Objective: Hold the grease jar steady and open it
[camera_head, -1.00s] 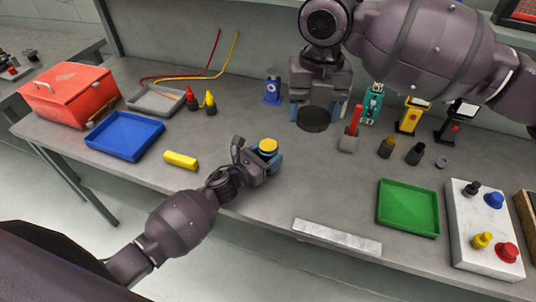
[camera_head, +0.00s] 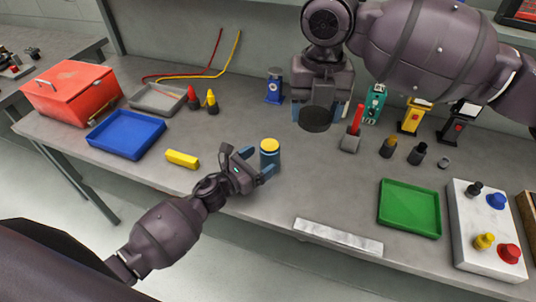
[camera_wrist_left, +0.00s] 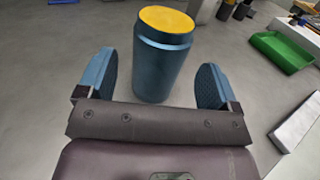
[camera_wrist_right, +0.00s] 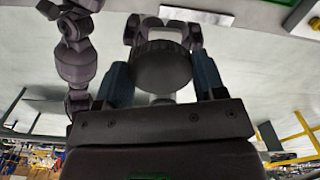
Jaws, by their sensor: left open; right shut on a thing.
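The grease jar (camera_head: 269,158) stands upright on the bench, a blue cylinder with a yellow top face and no lid on it. It also shows in the left wrist view (camera_wrist_left: 163,62). My left gripper (camera_head: 258,163) is open, its blue fingers on either side of the jar's near part, with gaps between them and the jar. My right gripper (camera_head: 320,112) is shut on a dark round lid (camera_head: 315,121), held above the bench to the right of the jar. The ribbed lid fills the space between its fingers in the right wrist view (camera_wrist_right: 162,68).
A yellow block (camera_head: 182,159), blue tray (camera_head: 126,136) and red toolbox (camera_head: 70,92) lie left. A green tray (camera_head: 408,209), metal strip (camera_head: 338,237) and button box (camera_head: 486,245) lie right. Small bottles and tools stand behind. The bench around the jar is clear.

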